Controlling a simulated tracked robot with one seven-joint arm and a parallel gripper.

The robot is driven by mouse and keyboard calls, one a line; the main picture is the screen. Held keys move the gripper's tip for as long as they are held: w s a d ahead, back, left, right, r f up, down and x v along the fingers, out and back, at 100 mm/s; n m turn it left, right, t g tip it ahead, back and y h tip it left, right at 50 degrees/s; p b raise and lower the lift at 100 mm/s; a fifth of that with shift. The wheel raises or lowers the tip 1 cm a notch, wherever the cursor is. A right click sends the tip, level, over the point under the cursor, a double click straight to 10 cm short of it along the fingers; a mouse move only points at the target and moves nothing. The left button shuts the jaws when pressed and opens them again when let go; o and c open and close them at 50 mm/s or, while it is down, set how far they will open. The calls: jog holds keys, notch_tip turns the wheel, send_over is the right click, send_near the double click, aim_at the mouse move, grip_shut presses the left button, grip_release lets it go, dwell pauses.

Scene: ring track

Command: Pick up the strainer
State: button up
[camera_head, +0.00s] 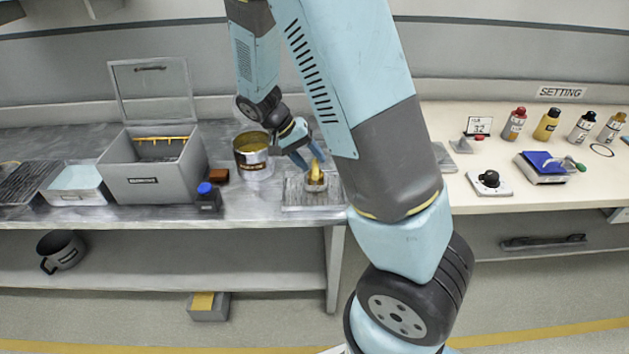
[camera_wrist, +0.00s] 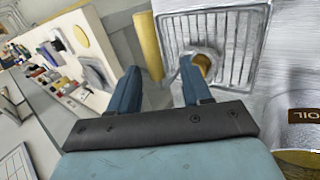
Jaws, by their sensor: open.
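The strainer (camera_head: 316,184) appears to be the small grey round piece with an upright yellow handle, on the ribbed grey drip tray (camera_head: 292,201) at the bench's right end. In the wrist view its yellow handle (camera_wrist: 148,45) shows between and beyond the fingertips, and a round part with yellow inside lies by the right finger. My gripper (camera_head: 307,161) is open, just above and beside the handle. In the wrist view my gripper (camera_wrist: 159,68) has both fingers apart with nothing held. Contact with the handle cannot be told.
An open can (camera_head: 254,165) of yellowish liquid stands left of the tray. A blue-capped bottle (camera_head: 207,198), a brown block (camera_head: 218,175) and a grey lidded box (camera_head: 150,187) are farther left. A separate white counter (camera_head: 450,197) with bottles is at right, across a gap.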

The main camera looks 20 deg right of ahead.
jog(key=x, duration=0.4)
jog(key=shift+s, duration=0.15)
jog(key=shift+r, duration=0.1)
grip_shut()
dwell(0.5)
